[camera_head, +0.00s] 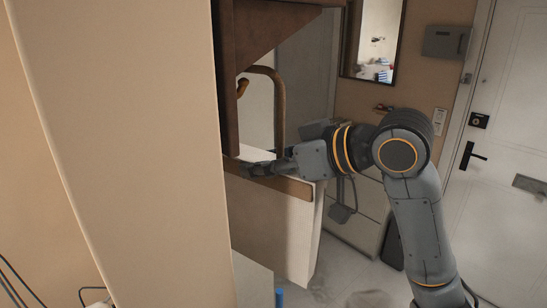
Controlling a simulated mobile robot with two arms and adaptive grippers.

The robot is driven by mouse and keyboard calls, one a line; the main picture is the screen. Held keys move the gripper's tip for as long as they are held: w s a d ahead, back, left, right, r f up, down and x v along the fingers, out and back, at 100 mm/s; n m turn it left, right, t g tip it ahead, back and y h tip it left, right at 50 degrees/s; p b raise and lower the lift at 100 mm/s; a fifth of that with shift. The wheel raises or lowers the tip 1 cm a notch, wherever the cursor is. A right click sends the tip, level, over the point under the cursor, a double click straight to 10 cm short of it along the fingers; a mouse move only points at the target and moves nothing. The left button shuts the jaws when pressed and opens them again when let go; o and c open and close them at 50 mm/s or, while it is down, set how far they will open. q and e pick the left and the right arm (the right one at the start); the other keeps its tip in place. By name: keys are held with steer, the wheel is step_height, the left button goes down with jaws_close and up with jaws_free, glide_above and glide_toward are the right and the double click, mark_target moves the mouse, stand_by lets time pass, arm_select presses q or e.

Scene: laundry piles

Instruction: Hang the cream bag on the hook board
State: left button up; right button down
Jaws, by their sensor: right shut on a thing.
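The cream bag (300,238) hangs upright at the middle left, with a brown band near its top and a brown arched handle (279,105) above it. My right gripper (250,169) is shut on the bag near its top edge; the fingertips are partly hard to make out. The brown hook board (226,75) stands at the upper left, with a small hook (242,87) close to the top left of the handle. I cannot tell whether the handle is around the hook or beside it. The bag's left side is hidden behind a beige wall edge. My left gripper is not in view.
A large beige panel (120,150) fills the left foreground. A mirror (375,40) hangs at the back, and a grey cabinet (355,210) stands below it. A white door (510,140) is at the right. A small blue thing (279,297) shows below the bag.

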mark_target(240, 182)
steer(key=s+a, duration=0.1)
steer(key=a, duration=0.1)
steer(key=s+a+f, duration=0.1)
steer(key=s+a, duration=0.1)
steer(key=shift+f, duration=0.2)
steer(key=shift+a+f, duration=0.1)
steer(key=shift+f, duration=0.15)
stand_by(0.3)
stand_by(0.3)
